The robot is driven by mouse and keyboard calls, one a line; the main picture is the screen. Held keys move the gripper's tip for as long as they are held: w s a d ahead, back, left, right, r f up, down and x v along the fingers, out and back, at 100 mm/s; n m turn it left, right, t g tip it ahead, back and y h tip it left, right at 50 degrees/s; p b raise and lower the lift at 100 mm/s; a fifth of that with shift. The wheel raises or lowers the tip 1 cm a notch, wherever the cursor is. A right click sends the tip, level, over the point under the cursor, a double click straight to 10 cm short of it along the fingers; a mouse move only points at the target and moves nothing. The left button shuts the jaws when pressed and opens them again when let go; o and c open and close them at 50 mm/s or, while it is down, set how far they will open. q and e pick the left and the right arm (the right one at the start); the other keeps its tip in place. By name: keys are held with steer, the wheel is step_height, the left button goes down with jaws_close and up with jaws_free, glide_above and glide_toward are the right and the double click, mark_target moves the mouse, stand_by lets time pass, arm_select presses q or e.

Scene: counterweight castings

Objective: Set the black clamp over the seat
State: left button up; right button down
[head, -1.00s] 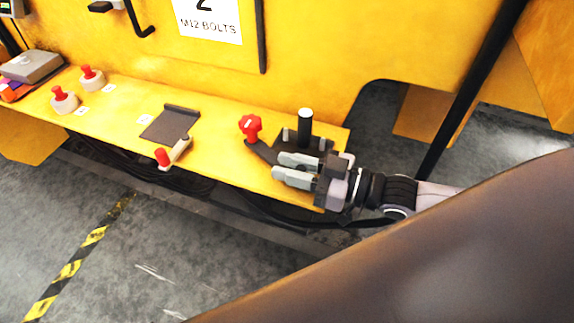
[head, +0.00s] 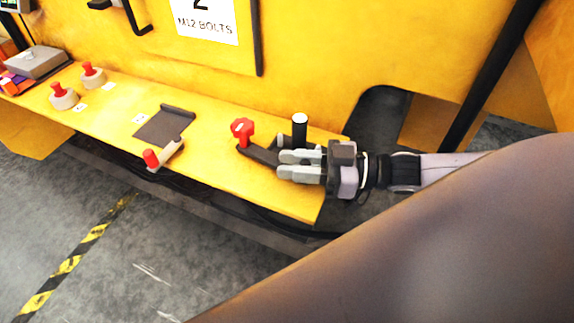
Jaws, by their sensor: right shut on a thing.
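The black clamp (head: 262,155) shows as a dark arm with a red star knob (head: 243,131) at its left end, above the yellow ledge. My right gripper (head: 284,165) comes in from the right and is shut on the clamp's right part, so its fingers hide that end. A black post with a pale top (head: 300,129) stands upright just behind the fingers. The gripper covers the post's foot and most of the dark base around it, which appears to be the seat. I cannot tell whether the clamp touches it. My left gripper is not in view.
The yellow ledge (head: 225,182) has a dark plate (head: 165,125) with a red-tipped lever (head: 152,158) left of the clamp. Two red-topped pale knobs (head: 64,97) (head: 92,76) and a grey box (head: 35,62) stand farther left. The yellow wall rises behind.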

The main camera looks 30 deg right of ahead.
steer(key=shift+w+d+g, duration=0.1)
steer(key=shift+d+g, duration=0.15)
steer(key=shift+g, duration=0.05)
stand_by(0.4)
steer(key=c, duration=1)
jaws_free()
steer(key=shift+v, duration=3.6)
steer(key=shift+c, duration=0.4)
